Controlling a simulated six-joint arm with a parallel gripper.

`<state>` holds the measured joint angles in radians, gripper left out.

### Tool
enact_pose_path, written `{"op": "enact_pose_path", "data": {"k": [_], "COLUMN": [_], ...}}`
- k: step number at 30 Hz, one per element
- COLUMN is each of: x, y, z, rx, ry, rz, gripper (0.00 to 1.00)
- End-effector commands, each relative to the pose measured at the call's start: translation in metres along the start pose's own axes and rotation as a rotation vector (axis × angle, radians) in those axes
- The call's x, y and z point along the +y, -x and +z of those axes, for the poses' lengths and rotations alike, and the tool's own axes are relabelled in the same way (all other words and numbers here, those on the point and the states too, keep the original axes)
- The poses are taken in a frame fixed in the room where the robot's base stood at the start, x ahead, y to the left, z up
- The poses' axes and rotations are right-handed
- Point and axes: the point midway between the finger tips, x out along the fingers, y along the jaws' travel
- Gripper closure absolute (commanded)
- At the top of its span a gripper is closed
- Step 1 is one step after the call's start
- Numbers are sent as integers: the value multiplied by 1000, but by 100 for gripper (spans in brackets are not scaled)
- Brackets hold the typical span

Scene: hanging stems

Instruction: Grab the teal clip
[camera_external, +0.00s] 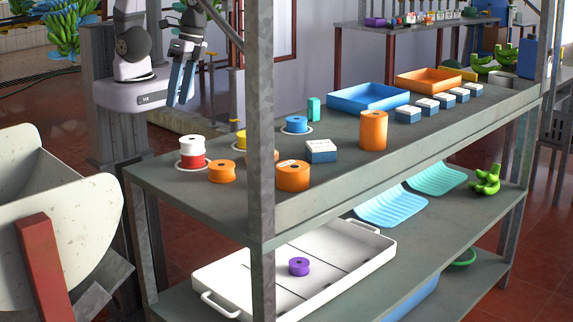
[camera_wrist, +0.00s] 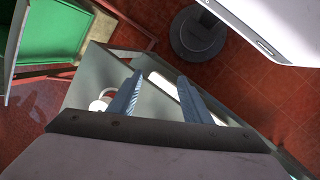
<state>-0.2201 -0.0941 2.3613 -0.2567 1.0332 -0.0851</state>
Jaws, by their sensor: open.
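No clip can be made out for certain. A small teal upright piece (camera_external: 313,107) stands on the upper shelf, left of the blue tray; I cannot tell if it is the teal clip. My gripper (camera_external: 179,98) is open and empty, pointing down near the shelf's left end, well to the left of the teal piece. In the wrist view, the two fingers of my gripper (camera_wrist: 159,82) are apart with nothing between them, and no teal piece shows there.
Red-white (camera_external: 192,152), yellow, orange and blue rolls stand on the grey upper shelf (camera_external: 350,160). A metal post (camera_external: 262,190) rises at its front. A blue tray (camera_external: 366,98), orange tray (camera_external: 428,82) and small boxes stand right. A white tray (camera_external: 330,262) lies below.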

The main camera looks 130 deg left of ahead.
Motion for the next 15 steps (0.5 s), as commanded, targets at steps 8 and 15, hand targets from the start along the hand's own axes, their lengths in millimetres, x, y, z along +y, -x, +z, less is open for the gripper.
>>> {"op": "enact_pose_path", "data": {"k": [8,15], "x": [3,-46], "y": [3,40], "z": [-59,-160], "rx": [-174,-310], "ry": [614,1177], "rz": [377,899], "gripper": [55,55]}}
